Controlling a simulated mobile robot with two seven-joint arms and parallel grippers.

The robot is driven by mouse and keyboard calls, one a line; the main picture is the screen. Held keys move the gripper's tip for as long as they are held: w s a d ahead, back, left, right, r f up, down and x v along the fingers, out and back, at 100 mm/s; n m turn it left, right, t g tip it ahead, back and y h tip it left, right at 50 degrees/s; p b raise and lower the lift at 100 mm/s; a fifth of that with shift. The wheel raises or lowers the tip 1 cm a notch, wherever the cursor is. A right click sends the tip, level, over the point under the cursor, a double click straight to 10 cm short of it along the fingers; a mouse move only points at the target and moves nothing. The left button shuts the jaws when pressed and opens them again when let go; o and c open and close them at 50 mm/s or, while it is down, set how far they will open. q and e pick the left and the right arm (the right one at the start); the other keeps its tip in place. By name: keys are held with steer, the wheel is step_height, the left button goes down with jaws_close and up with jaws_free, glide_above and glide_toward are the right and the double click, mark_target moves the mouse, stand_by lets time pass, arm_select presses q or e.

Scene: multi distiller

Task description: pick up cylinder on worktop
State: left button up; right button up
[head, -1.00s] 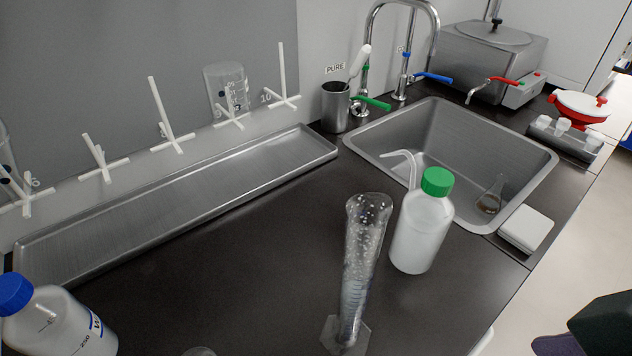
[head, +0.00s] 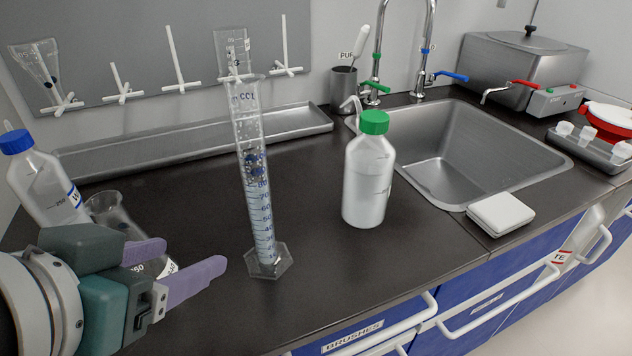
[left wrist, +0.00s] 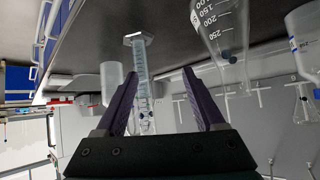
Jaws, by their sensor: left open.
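The clear graduated cylinder (head: 256,185) with blue markings stands upright on its hexagonal base on the dark worktop (head: 310,265). My left gripper (head: 192,257) is open and empty to the left of the cylinder, its purple fingers pointing toward the base and apart from it. In the left wrist view the picture is upside down; the cylinder (left wrist: 142,83) shows beyond the open fingers of the left gripper (left wrist: 160,73), nearer the left finger. The finger ends do not appear to touch it. My right gripper is not in view.
A green-capped wash bottle (head: 369,180) stands right of the cylinder. A glass flask (head: 106,208) and blue-capped bottle (head: 42,180) stand close behind my left gripper. The sink (head: 565,165) is at right; a metal trough (head: 180,145) runs behind. Worktop in front of the cylinder is clear.

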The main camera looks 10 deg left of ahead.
mark_target(253, 229)
arm_select(q)
steer(key=w+f+t+b, duration=0.1)
steer(key=w+d+f+h+b, duration=0.1)
steer(key=w+d+f+t+b, duration=0.1)
steer(key=w+b, duration=0.1)
steer(key=shift+d+m+t+h, duration=0.15)
steer(key=shift+m+t+h, duration=0.15)
steer(key=shift+m+h, duration=0.1)
steer(key=shift+w+d, duration=0.2)
steer(key=shift+w, duration=0.05)
steer(key=x, duration=0.4)
steer(key=shift+w+d+r+b, duration=0.1)
steer(key=shift+r+b, duration=0.1)
steer(key=shift+b, duration=0.15)
steer(key=shift+d+r+b+x, duration=0.15)
steer(key=shift+b+x, duration=0.15)
steer(key=shift+x, duration=1.1)
steer(key=shift+d+r+b+x, duration=0.1)
steer(key=shift+d+b+x, duration=0.15)
steer(key=shift+x, duration=1.1)
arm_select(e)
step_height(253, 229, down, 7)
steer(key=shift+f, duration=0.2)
arm_select(q)
jaws_close()
